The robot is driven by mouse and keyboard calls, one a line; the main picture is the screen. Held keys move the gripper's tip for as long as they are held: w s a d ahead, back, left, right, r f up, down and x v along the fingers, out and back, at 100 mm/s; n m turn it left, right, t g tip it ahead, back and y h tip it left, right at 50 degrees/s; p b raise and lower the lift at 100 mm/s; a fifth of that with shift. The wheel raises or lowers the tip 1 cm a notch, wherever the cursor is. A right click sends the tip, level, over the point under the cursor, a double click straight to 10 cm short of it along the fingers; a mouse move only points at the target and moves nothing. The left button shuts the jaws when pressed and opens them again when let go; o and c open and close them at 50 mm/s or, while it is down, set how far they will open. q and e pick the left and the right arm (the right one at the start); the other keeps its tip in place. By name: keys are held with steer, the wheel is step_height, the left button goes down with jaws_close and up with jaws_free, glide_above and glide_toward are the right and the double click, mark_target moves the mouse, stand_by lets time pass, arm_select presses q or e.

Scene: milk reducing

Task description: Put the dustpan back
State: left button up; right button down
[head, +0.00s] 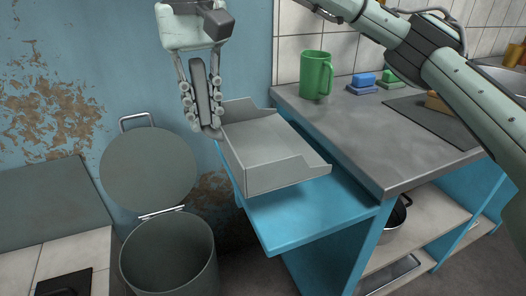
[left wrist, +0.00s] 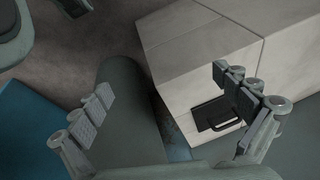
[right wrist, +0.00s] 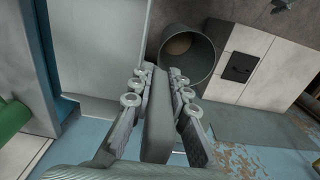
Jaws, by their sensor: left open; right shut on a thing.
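The grey dustpan (head: 265,150) is held level with its open edge toward the right, over the pull-out blue shelf (head: 310,215) beside the counter. I cannot tell whether it touches the shelf. My right gripper (head: 204,120) points down and is shut on the dustpan's handle (head: 201,90). In the right wrist view the handle (right wrist: 157,120) stands between the fingers (right wrist: 156,85), and the pan (right wrist: 98,45) lies at the left. My left gripper (left wrist: 162,82) is open and empty in the left wrist view; the head view does not show it.
A grey bin (head: 168,255) with its lid (head: 148,170) raised stands below left of the dustpan. The grey counter (head: 365,130) at the right holds a green mug (head: 316,75) and sponges (head: 362,81). A pot (head: 396,213) sits on the lower shelf.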

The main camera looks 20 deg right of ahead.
glide_above(253, 156)
step_height(253, 156, down, 4)
steer(key=shift+a+f, duration=0.1)
steer(key=shift+f, duration=0.1)
step_height(253, 156, down, 4)
steer(key=shift+s+r, duration=0.1)
steer(key=shift+r, duration=0.05)
arm_select(q)
steer(key=shift+w+f, duration=0.15)
steer(key=shift+f, duration=0.35)
arm_select(e)
steer(key=shift+f, duration=0.2)
steer(key=shift+f, duration=0.1)
